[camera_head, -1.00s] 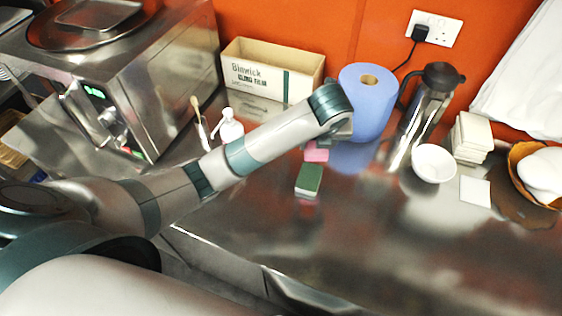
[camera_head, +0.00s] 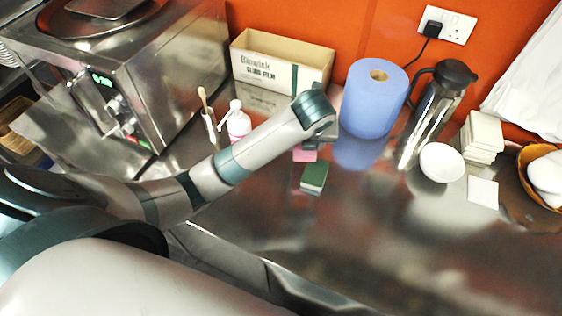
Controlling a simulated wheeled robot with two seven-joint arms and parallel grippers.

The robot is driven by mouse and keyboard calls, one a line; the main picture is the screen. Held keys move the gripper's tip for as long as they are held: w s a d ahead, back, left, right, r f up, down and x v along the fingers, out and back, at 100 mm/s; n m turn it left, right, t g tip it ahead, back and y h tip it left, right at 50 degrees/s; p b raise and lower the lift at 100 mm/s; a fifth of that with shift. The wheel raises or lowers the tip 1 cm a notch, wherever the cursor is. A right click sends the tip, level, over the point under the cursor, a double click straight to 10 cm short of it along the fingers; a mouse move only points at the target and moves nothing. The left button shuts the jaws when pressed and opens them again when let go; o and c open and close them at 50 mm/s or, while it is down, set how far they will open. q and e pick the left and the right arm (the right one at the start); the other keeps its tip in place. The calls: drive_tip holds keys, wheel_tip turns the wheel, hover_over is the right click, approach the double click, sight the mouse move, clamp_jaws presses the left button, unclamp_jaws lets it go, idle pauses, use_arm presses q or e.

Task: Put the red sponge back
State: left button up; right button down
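The red sponge (camera_head: 304,155) shows as a small pinkish-red block just below the end of my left arm. Its upper part is hidden by my wrist. My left gripper (camera_head: 308,142) is mostly hidden behind that wrist and its fingers do not show clearly. The sponge moves along with the wrist, so the gripper appears shut on it. It seems to be above the steel counter; the exact height is hard to tell. A green sponge (camera_head: 314,177) lies on the counter just in front and to the right. My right gripper is not in view.
A blue paper roll (camera_head: 372,98) stands right of my wrist, with a steel jug (camera_head: 432,110), white bowl (camera_head: 441,162) and white tiles (camera_head: 482,137) beyond. A cardboard box (camera_head: 281,64), pink bottle (camera_head: 238,122) and brush (camera_head: 207,113) stand behind the arm. The counter's front right (camera_head: 400,245) is clear.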

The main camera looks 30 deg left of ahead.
use_arm(q)
drive_tip(key=s+a+f, duration=0.1)
drive_tip(key=s+a+f+p, duration=0.1)
drive_tip(key=a, duration=0.1)
drive_tip(key=s+a+f+p, duration=0.1)
drive_tip(key=shift+a, duration=0.4)
drive_tip(key=shift+s+a+f, duration=0.2)
drive_tip(key=shift+a+f, duration=0.25)
drive_tip(key=shift+a, duration=0.05)
drive_tip(key=shift+f+p, duration=0.15)
drive_tip(key=shift+p, duration=0.15)
wheel_tip(320, 180, down, 3)
drive_tip(key=shift+r+p, duration=0.1)
drive_tip(key=shift+p, duration=0.55)
drive_tip(key=shift+f, duration=0.5)
drive_tip(key=shift+f, duration=0.1)
drive_tip(key=o, duration=1.2)
